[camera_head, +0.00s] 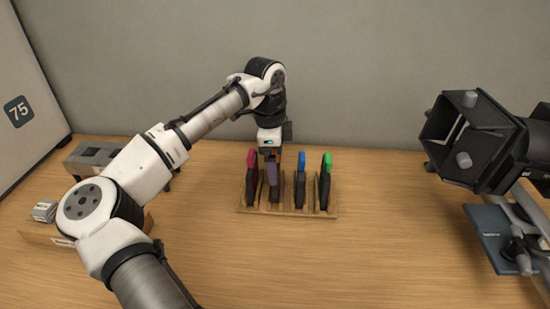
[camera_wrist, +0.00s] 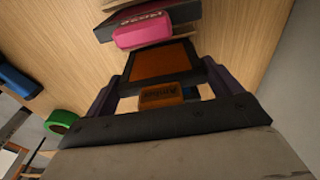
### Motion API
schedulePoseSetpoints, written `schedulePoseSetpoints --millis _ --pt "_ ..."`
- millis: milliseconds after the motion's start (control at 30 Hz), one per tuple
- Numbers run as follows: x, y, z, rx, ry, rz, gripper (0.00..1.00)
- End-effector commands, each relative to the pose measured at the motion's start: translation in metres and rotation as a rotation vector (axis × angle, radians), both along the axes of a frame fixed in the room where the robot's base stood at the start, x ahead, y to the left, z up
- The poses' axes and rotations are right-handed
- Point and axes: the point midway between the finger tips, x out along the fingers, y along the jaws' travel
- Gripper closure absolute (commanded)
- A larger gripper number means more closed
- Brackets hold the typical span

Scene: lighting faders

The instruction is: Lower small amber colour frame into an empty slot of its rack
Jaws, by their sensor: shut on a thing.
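The small amber colour frame (camera_wrist: 160,64) is dark-edged with an amber pane and an amber labelled tab. My gripper (camera_wrist: 168,91) is shut on it at the tab, with a finger on each side. In the head view my gripper (camera_head: 270,152) points down over the wooden rack (camera_head: 288,212). The held frame (camera_head: 273,188) hangs upright there, between the rose frame and the blue frame, low among the dividers. I cannot tell whether its lower edge touches the rack's bottom.
A rose frame (camera_head: 252,182) stands left in the rack; a blue frame (camera_head: 301,184) and a green frame (camera_head: 325,186) stand right. A black lamp with flaps (camera_head: 470,140) is at the right. A grey item (camera_head: 95,155) stands at the left. Table in front of the rack is clear.

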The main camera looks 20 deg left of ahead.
Motion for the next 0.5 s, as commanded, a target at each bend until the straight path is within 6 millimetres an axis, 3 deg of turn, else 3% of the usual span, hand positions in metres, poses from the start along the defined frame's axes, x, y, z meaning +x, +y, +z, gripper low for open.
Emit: schedulePoseSetpoints --millis 500 --pt "0.0 0.0 -0.011 0.0 0.0 0.0 0.28"
